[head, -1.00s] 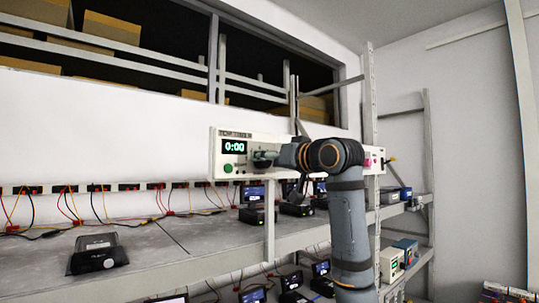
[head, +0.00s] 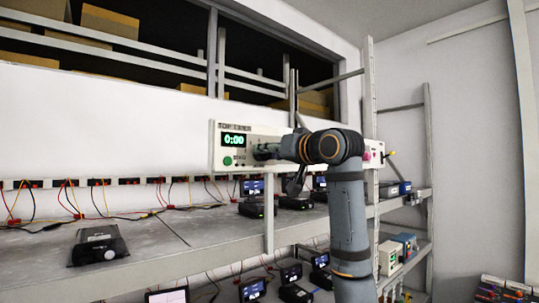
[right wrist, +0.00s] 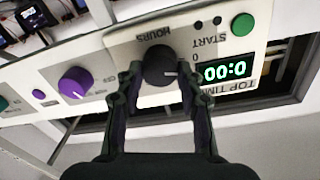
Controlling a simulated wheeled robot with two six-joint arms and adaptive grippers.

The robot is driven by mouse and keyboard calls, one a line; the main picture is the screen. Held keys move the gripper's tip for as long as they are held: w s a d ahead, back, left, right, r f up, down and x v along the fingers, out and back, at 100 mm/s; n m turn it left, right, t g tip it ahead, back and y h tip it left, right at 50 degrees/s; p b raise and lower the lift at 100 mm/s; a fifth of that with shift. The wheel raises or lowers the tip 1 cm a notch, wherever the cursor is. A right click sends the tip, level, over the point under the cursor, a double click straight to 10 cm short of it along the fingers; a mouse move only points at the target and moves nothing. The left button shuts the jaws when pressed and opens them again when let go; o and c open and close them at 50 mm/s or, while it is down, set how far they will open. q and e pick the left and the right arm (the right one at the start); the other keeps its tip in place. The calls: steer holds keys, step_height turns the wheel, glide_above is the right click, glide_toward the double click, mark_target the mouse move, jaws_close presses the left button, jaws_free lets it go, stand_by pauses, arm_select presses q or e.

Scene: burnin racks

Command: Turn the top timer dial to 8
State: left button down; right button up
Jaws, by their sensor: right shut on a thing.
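The top timer (head: 228,163) is a pale panel high on the rack, with a lit display (head: 234,140) reading 0:00. The display (right wrist: 224,72) appears upside down in the right wrist view. The timer's dark round dial (right wrist: 160,62), beside the word HOURS, has a short white mark on its face. My right gripper (right wrist: 160,80) is shut on this dial, one finger on each side. In the head view my right gripper (head: 268,151) is at the panel and mostly hides the dial. My left gripper is not in view.
A green start button (right wrist: 243,24) sits near the dial, and a purple knob (right wrist: 75,83) is on the neighbouring panel. Below, a grey shelf (head: 150,240) carries black devices and cables. A rack upright (head: 370,100) stands right of my arm.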

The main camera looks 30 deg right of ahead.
steer(key=m+b, duration=0.3)
steer(key=m, duration=0.3)
steer(key=m+b, duration=0.3)
steer(key=m, duration=0.3)
steer(key=m+y+b, duration=0.1)
steer(key=m+b, duration=0.2)
steer(key=m, duration=0.4)
steer(key=shift+d+f+b, duration=0.15)
steer(key=shift+f+b, duration=0.1)
steer(key=shift+b, duration=0.15)
steer(key=m+b, duration=0.2)
steer(key=m, duration=0.2)
steer(key=shift+m, duration=0.3)
steer(key=m+b, duration=0.1)
steer(key=m, duration=0.2)
steer(key=shift+f, duration=0.1)
steer(key=shift+m+y+b, duration=0.3)
steer(key=shift+m+b, duration=0.4)
steer(key=shift+m, duration=0.9)
steer(key=o, duration=1.2)
steer(key=shift+w, duration=0.1)
steer(key=shift+c, duration=0.2)
